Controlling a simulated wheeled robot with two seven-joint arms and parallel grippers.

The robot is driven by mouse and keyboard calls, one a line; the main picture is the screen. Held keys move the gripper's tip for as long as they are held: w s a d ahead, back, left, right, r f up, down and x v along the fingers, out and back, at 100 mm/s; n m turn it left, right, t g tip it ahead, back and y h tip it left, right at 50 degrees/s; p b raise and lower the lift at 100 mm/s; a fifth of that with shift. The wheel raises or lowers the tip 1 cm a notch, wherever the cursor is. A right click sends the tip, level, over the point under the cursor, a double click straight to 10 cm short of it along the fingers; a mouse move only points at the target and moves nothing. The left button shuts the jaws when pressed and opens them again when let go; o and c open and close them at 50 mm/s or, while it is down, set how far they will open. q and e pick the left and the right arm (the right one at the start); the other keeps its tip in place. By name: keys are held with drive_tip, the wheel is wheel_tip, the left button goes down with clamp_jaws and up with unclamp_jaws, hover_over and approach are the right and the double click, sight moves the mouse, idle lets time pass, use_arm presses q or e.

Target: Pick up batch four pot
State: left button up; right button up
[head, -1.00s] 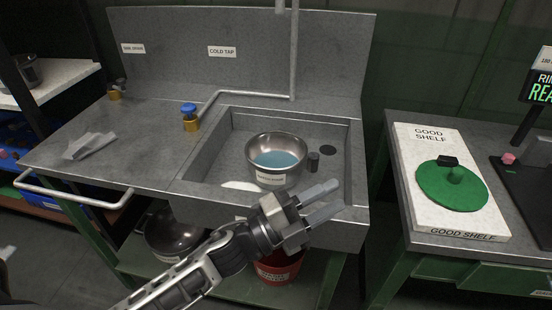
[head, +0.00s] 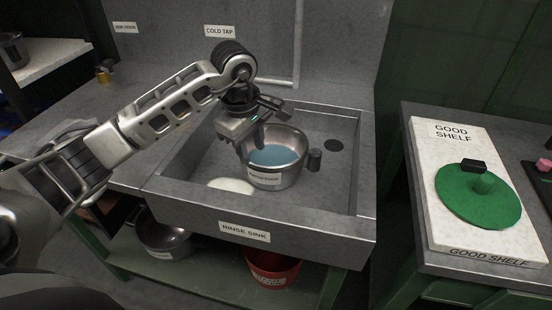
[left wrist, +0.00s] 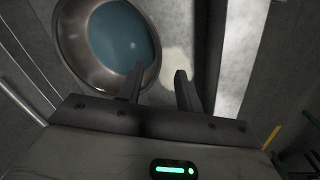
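The metal pot (head: 283,181) stands upright in the rinse sink with blue liquid inside. Its front bears a white label, too small to read surely. My left gripper (head: 244,150) points down at the pot's left rim. In the left wrist view its two fingers (left wrist: 160,82) are apart, with nothing clamped between them. There the rim of the pot (left wrist: 88,72) passes near the gap: one fingertip overlaps the pot, the other lies outside it. I cannot tell how far down the fingers reach. My right gripper is not in view.
The rinse sink (head: 210,208) has raised walls around the pot. A short dark cylinder (head: 314,160) is at the pot's right, near a dark drain (head: 334,146). A white patch (head: 232,186) lies left of the pot. The good shelf (head: 428,190) holds a green disc (head: 478,205).

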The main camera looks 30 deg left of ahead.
sight(255, 165)
use_arm(q)
drive_tip(key=f, duration=0.4)
drive_tip(key=shift+w+d+f, duration=0.1)
drive_tip(key=shift+w+f, duration=0.2)
drive_tip(key=shift+f, duration=0.05)
drive_tip(key=shift+w+a+f+p, duration=0.15)
drive_tip(key=shift+f, duration=0.7)
drive_tip(key=shift+w+a+f+p, duration=0.1)
drive_tip(key=shift+w+f+p, duration=0.1)
drive_tip(key=shift+f, duration=0.7)
drive_tip(key=shift+w+a+f+p, duration=0.15)
drive_tip(key=shift+f, duration=0.7)
clamp_jaws()
drive_tip(key=shift+w+r, duration=0.1)
drive_tip(key=shift+r, duration=0.1)
